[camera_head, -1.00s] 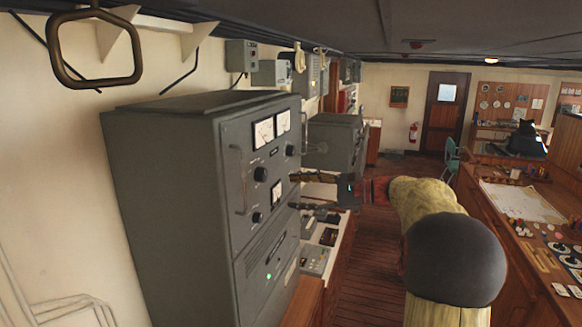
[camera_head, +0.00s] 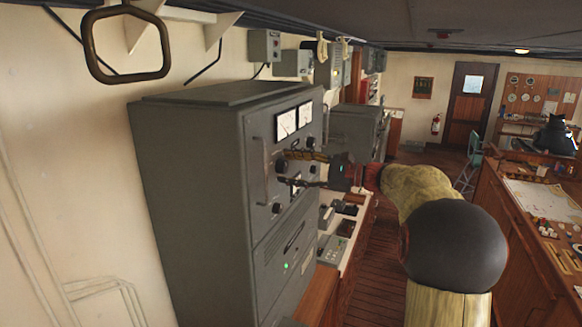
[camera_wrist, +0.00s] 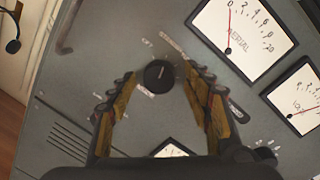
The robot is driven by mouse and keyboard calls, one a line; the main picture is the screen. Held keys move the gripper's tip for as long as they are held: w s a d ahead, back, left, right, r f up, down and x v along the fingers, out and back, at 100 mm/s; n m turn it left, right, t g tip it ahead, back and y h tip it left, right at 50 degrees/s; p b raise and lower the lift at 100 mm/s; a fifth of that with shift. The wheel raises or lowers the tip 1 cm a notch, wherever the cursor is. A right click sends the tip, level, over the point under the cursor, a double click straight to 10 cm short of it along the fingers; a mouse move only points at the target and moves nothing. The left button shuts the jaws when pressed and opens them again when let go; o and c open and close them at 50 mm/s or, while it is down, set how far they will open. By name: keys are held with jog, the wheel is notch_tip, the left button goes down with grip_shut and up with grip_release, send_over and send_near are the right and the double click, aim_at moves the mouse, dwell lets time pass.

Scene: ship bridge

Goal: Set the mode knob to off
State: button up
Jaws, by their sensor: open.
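The mode knob, a round black knob (camera_wrist: 158,74), sits on the grey front panel among small white labels, too blurred to read surely. A short pale mark on it points up, slightly right. In the head view a dark knob (camera_head: 280,168) shows on the panel beside my fingertips. My gripper (camera_wrist: 160,71) is open and empty, one finger on each side of the knob with visible gaps in the wrist view. In the head view my gripper (camera_head: 290,168) reaches the panel from the right. I cannot tell how far the fingertips are from the panel.
The knob is on a tall grey cabinet (camera_head: 190,190). An aerial meter (camera_wrist: 245,35) and another meter (camera_wrist: 300,98) lie right of the knob in the wrist view. A handle (camera_head: 262,175) stands out left of the knob. A wooden chart desk (camera_head: 520,230) is at right.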

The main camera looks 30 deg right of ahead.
jog(key=c, duration=0.3)
jog(key=c, duration=0.8)
jog(key=shift+c, duration=0.3)
jog(key=shift+f+b, duration=0.15)
jog(key=shift+b, duration=0.3)
jog(key=n+b, duration=0.3)
jog(key=b, duration=0.1)
jog(key=shift+f+n+b, duration=0.1)
jog(key=shift+n+b, duration=0.2)
jog(key=shift+b, duration=0.1)
jog(key=n+b, duration=0.4)
jog(key=b, duration=0.1)
jog(key=shift+r+h, duration=0.2)
jog(key=shift+h, duration=0.2)
jog(key=o, duration=1.1)
jog(key=shift+r, duration=0.1)
